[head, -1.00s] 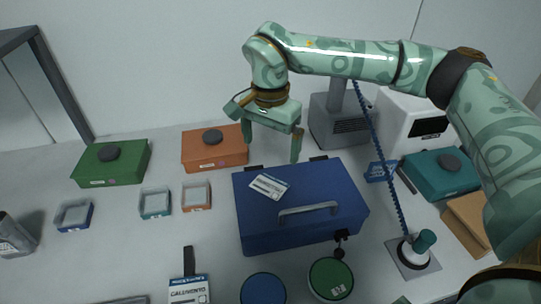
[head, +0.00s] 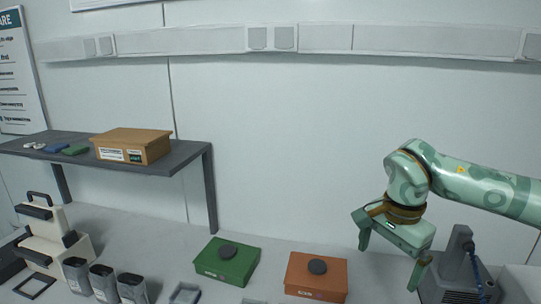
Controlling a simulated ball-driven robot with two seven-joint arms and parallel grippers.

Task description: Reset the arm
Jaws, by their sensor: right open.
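My right gripper (head: 392,262) hangs from the pale green patterned right arm, which comes in from the right in the head view. Its two fingers are spread apart and point down, with nothing between them. It is in front of the wall, to the right of the orange box (head: 316,278) and near the grey device (head: 458,278). My left gripper is not in view.
A green box (head: 227,262) with a dark round knob stands left of the orange one. A grey shelf (head: 190,162) at the left carries a cardboard box (head: 132,145). Several grey pouches (head: 103,280) and a cream-coloured drawer unit (head: 45,240) stand below it.

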